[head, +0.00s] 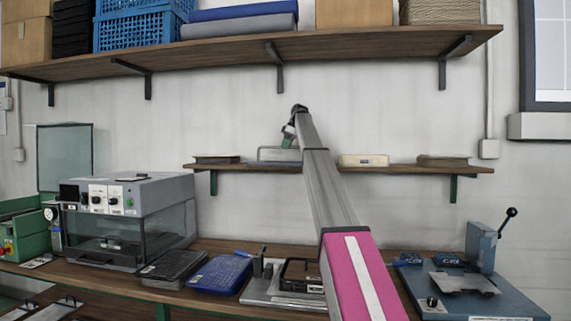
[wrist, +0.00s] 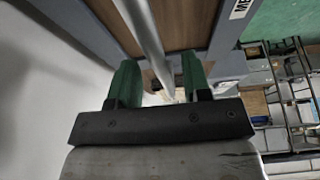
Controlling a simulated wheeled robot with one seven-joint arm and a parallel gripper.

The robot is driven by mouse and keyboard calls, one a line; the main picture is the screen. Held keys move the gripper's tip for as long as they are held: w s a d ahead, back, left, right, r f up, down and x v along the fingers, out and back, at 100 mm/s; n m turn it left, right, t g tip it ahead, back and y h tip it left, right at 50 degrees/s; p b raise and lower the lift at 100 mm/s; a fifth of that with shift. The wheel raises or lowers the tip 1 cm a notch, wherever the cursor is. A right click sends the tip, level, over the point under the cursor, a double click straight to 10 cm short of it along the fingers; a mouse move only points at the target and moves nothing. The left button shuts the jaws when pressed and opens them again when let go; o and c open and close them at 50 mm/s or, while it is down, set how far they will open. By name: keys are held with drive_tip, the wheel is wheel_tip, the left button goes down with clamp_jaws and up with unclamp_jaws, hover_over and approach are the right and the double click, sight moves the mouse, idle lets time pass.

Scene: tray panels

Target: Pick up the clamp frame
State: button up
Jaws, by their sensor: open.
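The clamp frame appears to be the grey metal frame (head: 279,155) on the small wall shelf, left of my arm. In the wrist view its grey-blue side (wrist: 88,28) surrounds brown wood, and a silver bar (wrist: 150,30) runs down the picture. My gripper (head: 288,140) is just above the frame in the head view. In the wrist view its two green fingers (wrist: 158,82) are apart, with the bar between them. I cannot tell whether either finger touches the bar. The frame's right end is hidden behind my arm in the head view.
The small shelf (head: 325,168) also holds a dark item (head: 216,158), a cream block (head: 363,160) and an olive item (head: 442,160). A large loaded shelf (head: 210,56) hangs above. Below, a bench carries a grey machine (head: 160,195), a blue tray (head: 220,273) and a blue press (head: 480,248).

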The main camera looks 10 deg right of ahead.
drive_tip(key=x, duration=0.3)
drive_tip(key=shift+s, duration=0.1)
clamp_jaws()
drive_tip(key=shift+r, duration=0.1)
